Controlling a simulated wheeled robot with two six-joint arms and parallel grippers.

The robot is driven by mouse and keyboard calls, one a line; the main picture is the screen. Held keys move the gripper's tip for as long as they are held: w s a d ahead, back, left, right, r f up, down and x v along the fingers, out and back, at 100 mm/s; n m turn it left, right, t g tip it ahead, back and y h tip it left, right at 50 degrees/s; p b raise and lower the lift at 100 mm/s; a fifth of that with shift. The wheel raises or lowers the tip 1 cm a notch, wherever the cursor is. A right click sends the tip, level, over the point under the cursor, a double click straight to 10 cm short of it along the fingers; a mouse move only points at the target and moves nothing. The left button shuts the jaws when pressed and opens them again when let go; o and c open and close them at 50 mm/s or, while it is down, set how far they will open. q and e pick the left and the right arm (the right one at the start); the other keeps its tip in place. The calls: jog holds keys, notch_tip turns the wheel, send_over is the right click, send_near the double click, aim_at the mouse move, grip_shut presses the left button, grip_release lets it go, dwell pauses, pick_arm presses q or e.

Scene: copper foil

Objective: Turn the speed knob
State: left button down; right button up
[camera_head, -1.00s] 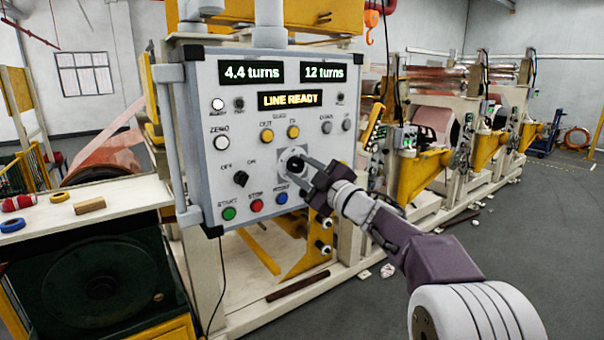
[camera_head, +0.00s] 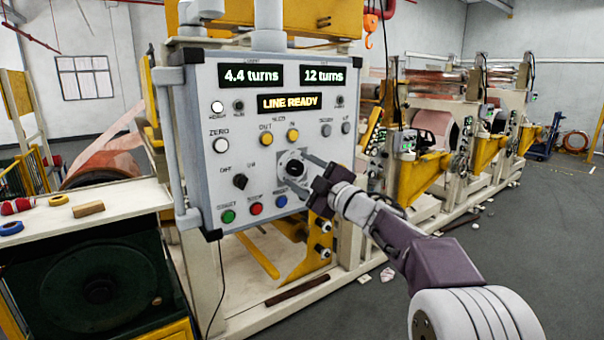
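The control panel (camera_head: 205,110) is a pale box with displays, buttons and knobs. The black round speed knob (camera_head: 294,168) sits on a grey dial plate at the panel's lower right. My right gripper (camera_head: 307,176) is just right of the knob, pointing at it from the right, with its fingers spread. The knob shows mostly clear of the fingers; I see no grip on it. The dial's lettering is not readable. My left gripper is not in view.
A black on/off selector (camera_head: 240,181) is left of the knob. Green (camera_head: 228,216), red (camera_head: 256,208) and blue (camera_head: 281,201) buttons lie below. The displays read 4.4 turns, 12 turns and LINE READY. A workbench (camera_head: 120,200) stands at left.

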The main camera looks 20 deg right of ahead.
jog(key=b+v, duration=0.2)
jog(key=v, duration=0.7)
